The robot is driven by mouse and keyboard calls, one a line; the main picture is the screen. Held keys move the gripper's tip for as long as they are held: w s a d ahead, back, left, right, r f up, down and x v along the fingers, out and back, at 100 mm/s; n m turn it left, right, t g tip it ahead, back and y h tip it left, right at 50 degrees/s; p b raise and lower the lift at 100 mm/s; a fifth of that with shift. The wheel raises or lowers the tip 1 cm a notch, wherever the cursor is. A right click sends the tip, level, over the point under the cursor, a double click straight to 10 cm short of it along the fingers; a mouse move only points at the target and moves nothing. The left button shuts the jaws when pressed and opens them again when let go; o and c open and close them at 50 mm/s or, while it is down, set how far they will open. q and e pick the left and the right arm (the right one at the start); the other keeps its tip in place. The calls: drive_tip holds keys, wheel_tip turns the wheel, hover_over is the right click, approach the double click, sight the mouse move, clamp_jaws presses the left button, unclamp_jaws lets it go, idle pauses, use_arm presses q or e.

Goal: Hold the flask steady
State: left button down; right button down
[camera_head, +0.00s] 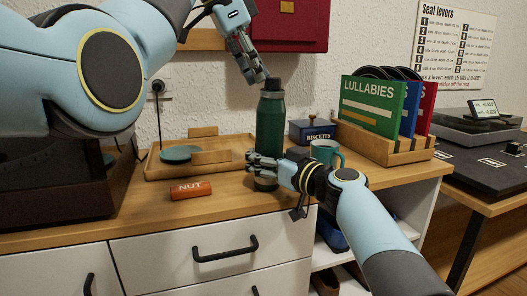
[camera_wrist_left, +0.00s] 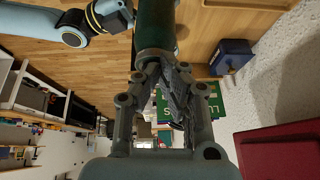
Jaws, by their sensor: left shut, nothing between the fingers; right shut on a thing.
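The flask (camera_head: 270,122) is a dark green bottle with a black cap (camera_head: 273,85). It stands upright on the wooden counter. My right gripper (camera_head: 262,170) is shut on its lower part from the right. My left gripper (camera_head: 259,77) is shut and empty, just above and to the left of the cap; I cannot tell whether it touches it. In the left wrist view the flask (camera_wrist_left: 155,25) rises straight beyond the shut fingertips (camera_wrist_left: 158,62), and the cap is mostly hidden behind the fingers.
A NUT bar (camera_head: 190,190) and a wooden tray (camera_head: 165,172) with a teal dish lie left of the flask. A teal mug (camera_head: 325,152), a blue BISCUITS tin (camera_head: 310,131) and a rack of records (camera_head: 385,148) stand right. The red cabinet (camera_head: 290,25) hangs above.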

use_arm(q)
drive_tip(key=shift+s+d+f, duration=0.15)
drive_tip(key=shift+s, duration=0.3)
use_arm(e)
drive_tip(key=shift+s+f, duration=0.1)
drive_tip(key=shift+f, duration=0.3)
use_arm(q)
drive_tip(key=shift+s+d, duration=0.15)
drive_tip(key=shift+s, duration=0.2)
drive_tip(key=shift+f, duration=0.1)
drive_tip(key=shift+s+a, duration=0.15)
drive_tip(key=shift+a, duration=0.2)
idle(0.4)
use_arm(e)
drive_tip(key=c, duration=1)
unclamp_jaws()
drive_tip(key=o, duration=0.7)
drive_tip(key=shift+r, duration=0.25)
drive_tip(key=shift+c, duration=0.2)
